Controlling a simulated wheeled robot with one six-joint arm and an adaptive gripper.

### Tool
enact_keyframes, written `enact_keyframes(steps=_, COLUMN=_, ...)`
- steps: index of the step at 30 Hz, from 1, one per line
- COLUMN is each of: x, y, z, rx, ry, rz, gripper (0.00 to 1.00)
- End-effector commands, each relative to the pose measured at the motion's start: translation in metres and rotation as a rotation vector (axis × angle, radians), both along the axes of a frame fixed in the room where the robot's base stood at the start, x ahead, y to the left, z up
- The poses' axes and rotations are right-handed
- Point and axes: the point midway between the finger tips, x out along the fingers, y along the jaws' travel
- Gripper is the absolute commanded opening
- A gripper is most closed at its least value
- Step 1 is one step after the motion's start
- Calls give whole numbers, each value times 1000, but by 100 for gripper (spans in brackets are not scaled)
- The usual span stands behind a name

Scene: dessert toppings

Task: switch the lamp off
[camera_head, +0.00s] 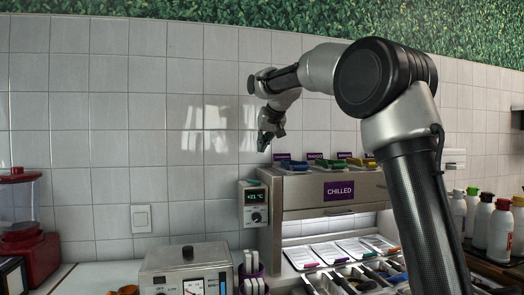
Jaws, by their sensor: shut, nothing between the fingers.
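A white wall switch (141,218) sits on the tiled wall at the left, above the counter. No separate lamp can be made out; a bright lit strip (325,212) shows under the top of the chilled unit. My gripper (263,145) hangs fingers down in the upper middle, up and to the right of the switch and apart from it. It is shut and holds nothing. Whether the switch is on or off cannot be told.
The steel chilled unit (337,190) stands below and right of my gripper, with a temperature controller (254,204) at its left. A metal appliance (187,268) stands below the switch. A red machine (25,238) is far left; bottles (501,230) stand far right.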

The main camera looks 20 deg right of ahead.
Motion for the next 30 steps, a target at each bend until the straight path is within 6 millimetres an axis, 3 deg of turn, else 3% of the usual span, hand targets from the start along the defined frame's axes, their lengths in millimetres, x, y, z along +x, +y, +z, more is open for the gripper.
enact_keyframes(steps=11, x=5, y=3, z=-5, rx=-1, ry=2, rz=0, gripper=0)
enact_keyframes(steps=26, x=73, y=14, z=-73, rx=-1, ry=3, rz=0, gripper=0)
enact_keyframes(steps=30, x=70, y=17, z=-93, rx=-2, ry=2, rz=1, gripper=0)
